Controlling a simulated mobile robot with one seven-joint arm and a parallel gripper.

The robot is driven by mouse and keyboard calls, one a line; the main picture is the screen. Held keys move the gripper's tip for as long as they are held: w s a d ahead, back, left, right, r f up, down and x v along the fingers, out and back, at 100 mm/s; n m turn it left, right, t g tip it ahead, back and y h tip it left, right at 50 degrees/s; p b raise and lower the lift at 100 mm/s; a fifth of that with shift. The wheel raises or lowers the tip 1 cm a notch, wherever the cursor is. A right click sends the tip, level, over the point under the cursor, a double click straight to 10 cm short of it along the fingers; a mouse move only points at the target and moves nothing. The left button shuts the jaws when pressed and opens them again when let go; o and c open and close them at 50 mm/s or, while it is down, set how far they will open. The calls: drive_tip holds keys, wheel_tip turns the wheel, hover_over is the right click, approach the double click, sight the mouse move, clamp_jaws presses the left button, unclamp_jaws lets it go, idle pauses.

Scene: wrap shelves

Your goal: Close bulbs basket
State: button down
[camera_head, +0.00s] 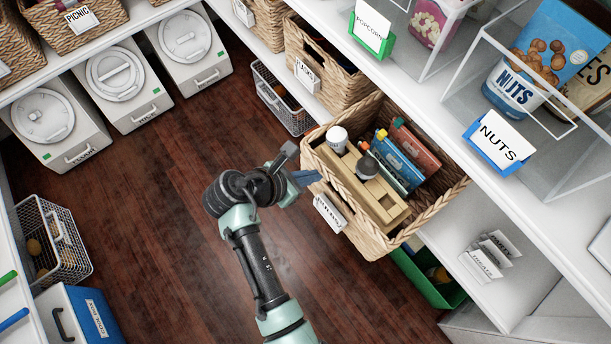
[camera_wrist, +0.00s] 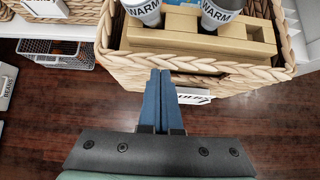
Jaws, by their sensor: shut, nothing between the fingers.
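The woven bulbs basket (camera_head: 352,205) juts out from the shelf at the right in the head view. It holds bulbs marked "WARM" (camera_wrist: 221,12), a tan box and several colored packs. Its white label (camera_head: 330,213) hangs on the front, partly hidden behind my fingers in the wrist view. My gripper (camera_head: 306,178) is at the basket's front wall, near the label. In the wrist view my blue fingers (camera_wrist: 161,74) are together and empty, pointing at the basket front. I cannot tell whether they touch it.
A neighboring woven basket (camera_head: 318,75) sits farther back on the same shelf. A green bin (camera_head: 428,279) is below the bulbs basket. White canisters (camera_head: 58,127) line the left. The wooden floor (camera_head: 150,215) in front is clear.

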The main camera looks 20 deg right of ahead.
drive_tip(key=shift+w+d+r, duration=0.1)
drive_tip(key=shift+w+d, duration=0.05)
drive_tip(key=shift+d, duration=0.25)
drive_tip(key=w+d+p, duration=0.1)
drive_tip(key=w+d, duration=0.2)
drive_tip(key=d, duration=0.6)
drive_tip(key=w+d+p, duration=0.1)
drive_tip(key=w+d, duration=0.3)
drive_tip(key=d, duration=0.6)
drive_tip(key=shift+d, duration=0.3)
drive_tip(key=shift+w+d+r, duration=0.1)
drive_tip(key=shift+r, duration=0.1)
drive_tip(key=a+p, duration=0.1)
drive_tip(key=s+a+p, duration=0.1)
drive_tip(key=a, duration=0.1)
drive_tip(key=a+p, duration=0.1)
drive_tip(key=shift+s+a+r, duration=0.25)
drive_tip(key=shift+s+a, duration=0.15)
drive_tip(key=p+v, duration=0.2)
drive_tip(key=v, duration=0.7)
drive_tip(key=shift+a+f+p, duration=0.15)
drive_tip(key=shift+f+p, duration=0.1)
drive_tip(key=shift+p, duration=0.1)
